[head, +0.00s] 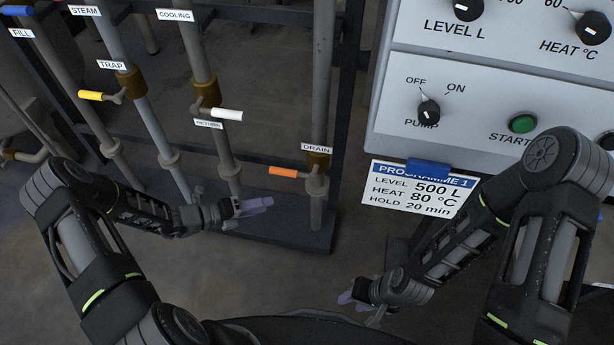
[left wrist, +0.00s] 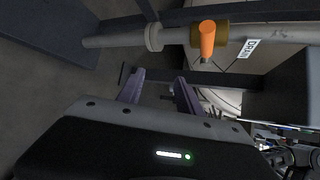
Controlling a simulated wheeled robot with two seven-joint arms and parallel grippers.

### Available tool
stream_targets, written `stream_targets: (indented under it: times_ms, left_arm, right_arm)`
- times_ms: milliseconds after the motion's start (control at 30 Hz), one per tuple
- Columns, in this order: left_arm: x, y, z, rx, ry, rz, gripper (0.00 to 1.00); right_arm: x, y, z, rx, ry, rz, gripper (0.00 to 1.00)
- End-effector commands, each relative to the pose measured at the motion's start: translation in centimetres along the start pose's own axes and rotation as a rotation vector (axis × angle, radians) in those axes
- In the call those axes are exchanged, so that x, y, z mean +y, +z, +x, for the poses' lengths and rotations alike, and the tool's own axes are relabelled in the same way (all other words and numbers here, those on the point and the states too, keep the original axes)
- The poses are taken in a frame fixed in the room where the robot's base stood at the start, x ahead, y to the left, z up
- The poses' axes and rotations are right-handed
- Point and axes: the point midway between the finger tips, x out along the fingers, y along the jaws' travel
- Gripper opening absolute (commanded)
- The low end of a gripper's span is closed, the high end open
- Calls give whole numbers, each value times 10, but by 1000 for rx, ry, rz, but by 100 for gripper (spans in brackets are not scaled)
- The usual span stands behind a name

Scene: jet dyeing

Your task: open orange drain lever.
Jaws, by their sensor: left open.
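The orange drain lever (head: 283,172) sticks out to the left from the brass valve on the drain pipe (head: 322,100), just under the DRAIN label (head: 317,148).
The control panel (head: 480,75) and programme card (head: 421,189) are at the right. A dark base beam (head: 290,232) runs below the pipes.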

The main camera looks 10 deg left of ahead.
Motion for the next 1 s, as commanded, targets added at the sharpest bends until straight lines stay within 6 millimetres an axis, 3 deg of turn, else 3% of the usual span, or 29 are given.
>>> stream_targets:
  times_ms: [33,67,167,300,667,1000]
  left_arm:
    - [-16,26,-4,-68,-66,-130,42]
    - [-23,38,-6,-99,-104,-203,42]
    - [-41,54,-11,-135,-203,-383,42]
    - [-48,55,-12,-123,-238,-475,42]
    - [-48,54,-10,-119,-235,-479,42]
    - [-55,59,29,-117,-236,-477,42]
  right_arm:
    - [-1,0,-3,1,0,-1,36]
    - [-1,0,-3,1,0,-2,36]
    - [-1,0,-3,1,-1,-2,36]
    - [-1,0,-3,0,-1,-2,36]
    - [-1,0,-2,0,0,-2,36]
    - [0,0,2,0,0,-1,36]
